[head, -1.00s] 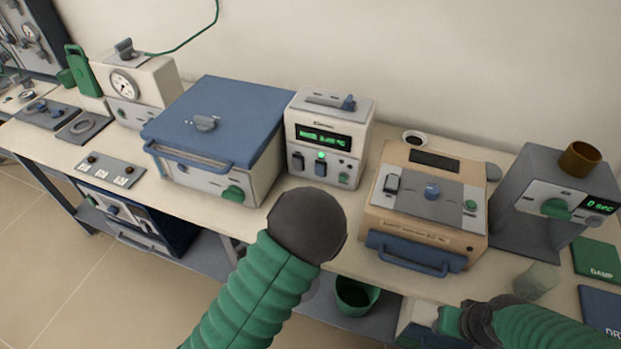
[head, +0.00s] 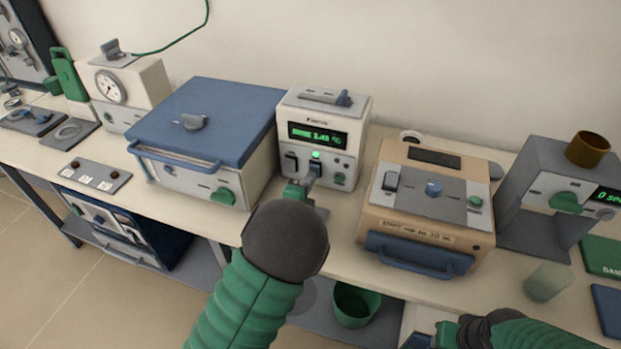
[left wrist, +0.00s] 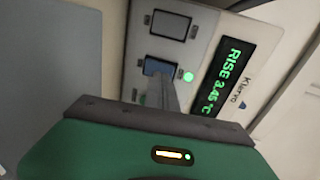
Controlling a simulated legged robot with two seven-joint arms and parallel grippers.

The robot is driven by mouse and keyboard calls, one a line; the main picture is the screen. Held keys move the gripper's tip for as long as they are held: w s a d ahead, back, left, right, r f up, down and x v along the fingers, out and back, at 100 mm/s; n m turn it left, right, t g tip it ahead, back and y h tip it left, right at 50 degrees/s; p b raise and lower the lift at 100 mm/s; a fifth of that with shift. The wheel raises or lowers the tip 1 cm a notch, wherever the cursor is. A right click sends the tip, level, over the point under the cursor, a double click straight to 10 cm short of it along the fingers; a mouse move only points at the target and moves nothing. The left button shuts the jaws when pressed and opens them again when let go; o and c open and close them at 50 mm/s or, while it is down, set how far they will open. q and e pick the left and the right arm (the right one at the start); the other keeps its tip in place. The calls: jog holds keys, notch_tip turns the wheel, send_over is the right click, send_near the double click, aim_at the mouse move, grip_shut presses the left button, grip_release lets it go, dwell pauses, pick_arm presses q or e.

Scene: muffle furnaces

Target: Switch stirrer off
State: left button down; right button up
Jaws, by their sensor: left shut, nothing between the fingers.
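A white control box (head: 347,122) with a green-lit display stands on the bench in the middle of the head view. In the left wrist view its display (left wrist: 226,77) reads RISE 3.45 °C. Its front has a dark rocker switch (left wrist: 170,24) and a blue rocker switch (left wrist: 157,66), with a lit green lamp (left wrist: 188,77) beside the blue one. My left gripper (head: 312,173) is shut and empty, its tip at the blue switch and partly covering it. I cannot tell whether it touches. My right gripper (head: 443,335) is low at the right, mostly hidden by its wrist.
A blue-lidded box (head: 205,120) stands left of the control box. A tan device (head: 430,195) with a blue handle stands to the right, then a grey device (head: 540,190) holding a brown cup. A clear beaker (head: 548,282) and a switch plate (head: 95,172) sit near the front edge.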

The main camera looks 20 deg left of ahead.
pick_arm(q)
jog(key=shift+w+r, duration=0.1)
jog(key=shift+w, duration=0.6)
jog(key=shift+w+r+p, duration=0.1)
jog(key=shift+r+p, duration=0.35)
jog(key=shift+p, duration=0.3)
jog(key=shift+w+f+g, duration=0.1)
jog(key=shift+f+g, duration=0.15)
jog(key=shift+g, duration=0.05)
jog(key=shift+f, duration=0.1)
